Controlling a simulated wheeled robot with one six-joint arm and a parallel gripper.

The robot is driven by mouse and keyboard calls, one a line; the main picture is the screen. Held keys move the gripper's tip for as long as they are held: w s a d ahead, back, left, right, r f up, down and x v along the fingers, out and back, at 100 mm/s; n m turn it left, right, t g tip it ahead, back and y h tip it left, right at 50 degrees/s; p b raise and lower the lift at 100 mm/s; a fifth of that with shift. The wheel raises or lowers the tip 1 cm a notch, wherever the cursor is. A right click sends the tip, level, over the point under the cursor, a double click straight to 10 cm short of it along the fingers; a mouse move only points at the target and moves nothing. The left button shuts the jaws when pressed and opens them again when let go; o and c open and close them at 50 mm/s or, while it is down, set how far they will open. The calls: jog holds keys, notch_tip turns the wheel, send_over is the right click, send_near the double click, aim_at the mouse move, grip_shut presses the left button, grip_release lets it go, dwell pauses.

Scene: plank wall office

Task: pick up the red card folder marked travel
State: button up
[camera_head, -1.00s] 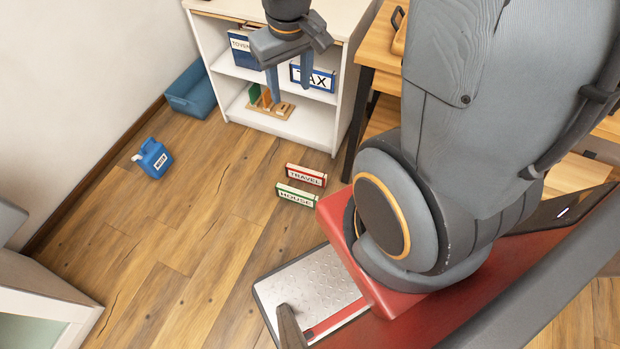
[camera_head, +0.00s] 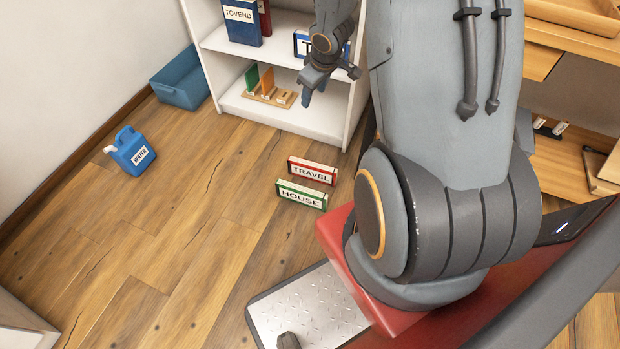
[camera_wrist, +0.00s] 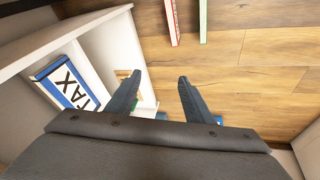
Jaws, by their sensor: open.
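The red folder marked TRAVEL (camera_head: 312,171) stands on the wood floor in front of the white shelf, its label facing me. In the wrist view its narrow red edge (camera_wrist: 172,22) shows at the top, cut off by the frame. The green folder marked HOUSE (camera_head: 301,195) stands just in front of it, with a small gap between them. My gripper (camera_head: 314,92) is open and empty, in front of the shelf, above and beyond the red folder. In the wrist view the two fingers (camera_wrist: 160,88) are spread with nothing between them.
The white shelf (camera_head: 290,119) holds a blue TOVEND binder (camera_head: 241,20), a blue TAX folder (camera_wrist: 66,84) and a wooden rack (camera_head: 268,97). A blue bin (camera_head: 181,85) and a blue water can (camera_head: 132,151) are at the left. The floor left of the folders is clear.

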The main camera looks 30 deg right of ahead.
jog(key=n+y+b, duration=0.2)
jog(key=b, duration=0.9)
send_over(313, 166)
notch_tip(313, 166, down, 20)
jog(key=f+b, duration=0.3)
jog(key=f, duration=0.3)
jog(key=f+n+y+b, duration=0.1)
jog(key=f+b, duration=0.3)
jog(key=f, duration=0.3)
jog(key=s+d+f+y+b, duration=0.1)
jog(key=f+b, duration=0.2)
jog(key=f, duration=0.4)
jog(key=shift+f, duration=0.2)
jog(key=shift+b+x, duration=1.05)
jog(key=shift+x, duration=0.4)
jog(key=b+x, duration=0.4)
jog(key=x, duration=0.1)
jog(key=shift+w+d, duration=0.15)
jog(key=shift+w, duration=0.15)
grip_shut()
